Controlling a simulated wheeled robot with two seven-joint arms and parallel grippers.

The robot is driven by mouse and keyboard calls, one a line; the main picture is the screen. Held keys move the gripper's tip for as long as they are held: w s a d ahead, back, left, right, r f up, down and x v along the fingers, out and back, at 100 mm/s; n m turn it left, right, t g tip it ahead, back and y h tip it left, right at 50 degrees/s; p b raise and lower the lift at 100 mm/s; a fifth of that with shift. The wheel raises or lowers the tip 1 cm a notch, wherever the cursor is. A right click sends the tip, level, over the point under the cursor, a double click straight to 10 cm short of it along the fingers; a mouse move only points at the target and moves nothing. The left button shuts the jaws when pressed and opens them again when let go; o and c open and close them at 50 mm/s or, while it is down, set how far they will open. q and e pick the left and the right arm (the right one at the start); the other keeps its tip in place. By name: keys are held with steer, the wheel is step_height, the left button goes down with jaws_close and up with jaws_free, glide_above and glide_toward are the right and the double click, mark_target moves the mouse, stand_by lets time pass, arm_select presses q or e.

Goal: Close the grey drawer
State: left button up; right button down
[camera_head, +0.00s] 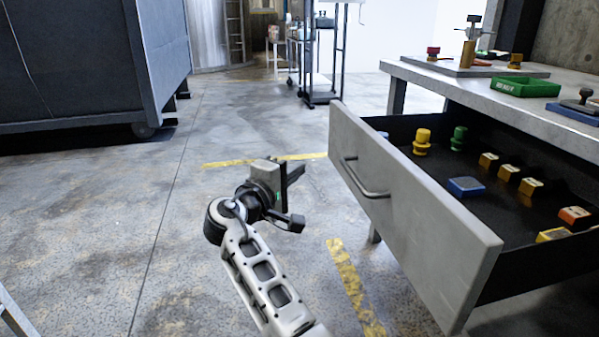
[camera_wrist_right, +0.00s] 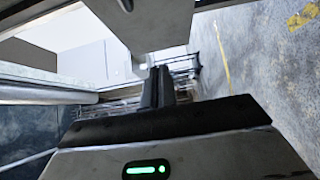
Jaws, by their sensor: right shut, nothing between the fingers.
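The grey drawer (camera_head: 415,215) is pulled out from under the workbench at the right of the head view. Its front panel carries a curved metal bar handle (camera_head: 366,180). The black interior holds yellow, green, blue and orange pieces. My right gripper (camera_head: 296,173) is left of the drawer front, apart from the handle, with floor showing between them. In the right wrist view its two dark fingers (camera_wrist_right: 157,88) are together with nothing between them. My left gripper is not in view.
The workbench top (camera_head: 420,75) above the drawer bears a green tray (camera_head: 525,87) and small tools. A large dark metal container (camera_head: 80,70) stands at the far left. A black cart (camera_head: 322,70) stands at the back. The floor left of the drawer is clear, with yellow stripes (camera_head: 350,280).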

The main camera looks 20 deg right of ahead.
steer(key=b, duration=0.2)
glide_toward(342, 149)
steer(key=w, duration=0.4)
steer(key=d, duration=0.4)
steer(key=shift+s+f, duration=0.1)
steer(key=shift+s, duration=0.25)
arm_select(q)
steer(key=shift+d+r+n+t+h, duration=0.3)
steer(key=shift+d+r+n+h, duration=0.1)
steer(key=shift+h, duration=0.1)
arm_select(e)
steer(key=shift+s+d, duration=0.1)
steer(key=shift+d, duration=0.4)
